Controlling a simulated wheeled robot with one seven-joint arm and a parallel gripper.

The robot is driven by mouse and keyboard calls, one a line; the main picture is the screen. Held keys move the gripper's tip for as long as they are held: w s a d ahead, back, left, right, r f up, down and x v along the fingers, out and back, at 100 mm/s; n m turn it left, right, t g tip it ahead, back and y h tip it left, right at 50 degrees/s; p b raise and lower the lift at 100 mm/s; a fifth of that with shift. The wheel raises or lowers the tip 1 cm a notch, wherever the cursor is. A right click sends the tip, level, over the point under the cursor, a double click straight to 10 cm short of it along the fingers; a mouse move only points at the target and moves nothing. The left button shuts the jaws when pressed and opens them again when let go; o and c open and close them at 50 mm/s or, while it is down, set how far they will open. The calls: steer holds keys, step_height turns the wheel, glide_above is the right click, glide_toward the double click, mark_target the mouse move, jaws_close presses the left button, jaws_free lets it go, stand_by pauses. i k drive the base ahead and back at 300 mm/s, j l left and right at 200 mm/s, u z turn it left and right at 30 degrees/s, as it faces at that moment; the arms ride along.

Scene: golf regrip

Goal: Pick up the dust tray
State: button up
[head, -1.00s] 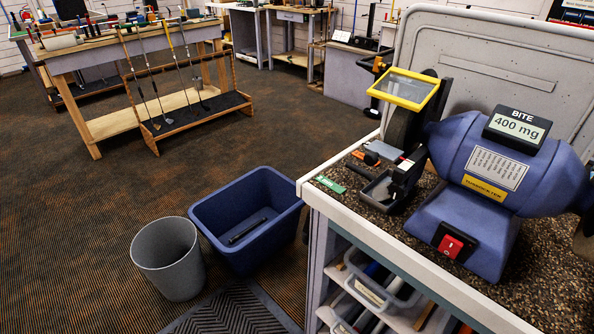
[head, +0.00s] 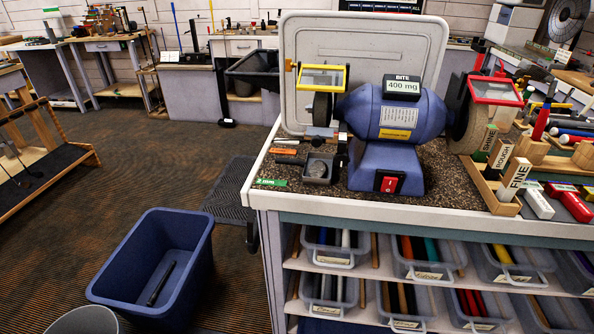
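The dust tray (head: 319,178) looks like a small dark grey open tray with grey matter in it. In the head view it sits on the speckled bench top below the left wheel of the blue bench grinder (head: 397,118). A tool rest (head: 322,134) is just above and behind it. My gripper is not in view.
A green tag (head: 271,182) and small orange and dark tools (head: 284,151) lie left of the tray. Dressing sticks and blocks (head: 515,175) stand at the right of the bench. A blue bin (head: 160,245) and a grey bin (head: 82,322) stand on the floor at left.

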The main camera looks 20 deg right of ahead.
mark_target(317, 166)
steer(key=u, duration=1.3)
steer(key=i+j+z, duration=0.2)
steer(key=i, duration=0.35)
steer(key=i+z, duration=0.15)
steer(key=i, duration=0.35)
steer(key=i+j+z, duration=0.2)
steer(key=i, duration=0.3)
steer(key=i+j+z, duration=0.3)
steer(key=i, duration=0.25)
steer(key=l, duration=0.25)
steer(key=k, duration=0.05)
